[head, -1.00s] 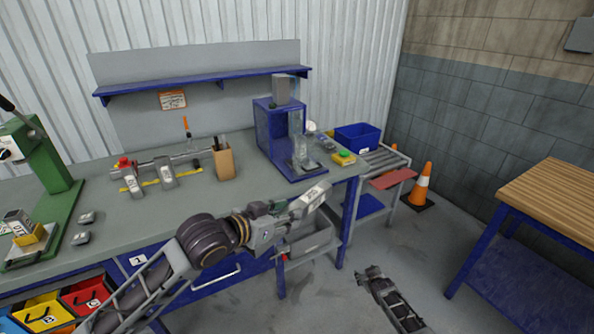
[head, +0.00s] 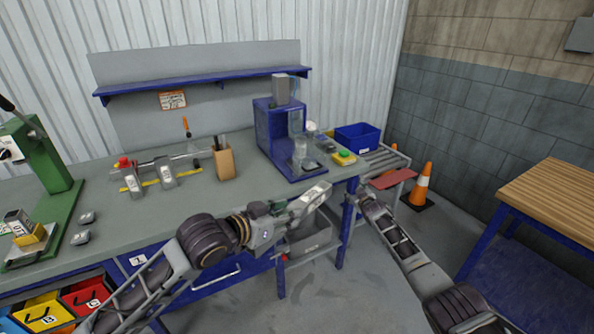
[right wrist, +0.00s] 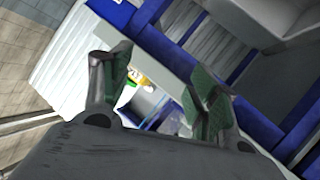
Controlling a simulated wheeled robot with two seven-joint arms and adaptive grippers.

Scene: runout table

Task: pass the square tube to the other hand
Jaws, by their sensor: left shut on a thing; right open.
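The light grey square tube (head: 313,197) is at the end of my left arm, in front of the bench's right part. My left gripper (head: 284,212) is shut on it, and the fingers hide part of the tube. The free end points up and to the right. My right gripper (head: 364,203) is to the right of the tube, apart from it, near the bench's right corner. In the right wrist view its two green-padded fingers (right wrist: 162,82) are spread with nothing gripped between them. I cannot make out the tube for sure in that view.
The grey bench top (head: 190,205) lies behind my left arm. A blue press (head: 270,135) and a yellow box with a green button (head: 344,158) stand at its right end. A roller cart with a blue bin (head: 357,136) and an orange cone (head: 422,185) are further right.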

